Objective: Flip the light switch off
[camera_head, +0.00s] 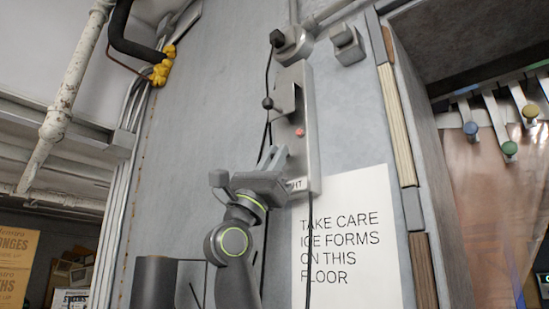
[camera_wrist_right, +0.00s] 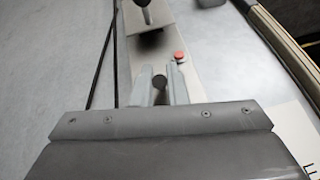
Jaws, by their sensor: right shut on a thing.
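The light switch is a tall grey plate (camera_head: 308,110) on the grey wall, with a red indicator (camera_head: 299,132) and a label at its bottom, of which only "HT" shows. My right gripper (camera_head: 272,157) is in front of the plate's lower left, fingers pointing up. In the right wrist view the plate (camera_wrist_right: 196,70) runs up past the red indicator (camera_wrist_right: 179,56). My left gripper is not in view.
A paper sign about ice (camera_head: 350,240) hangs right of and below the switch. A black cable (camera_head: 268,103) runs down along the plate's left side. A small grey box (camera_head: 347,45) is at upper right. A doorway with strip curtain (camera_head: 490,200) is farther right.

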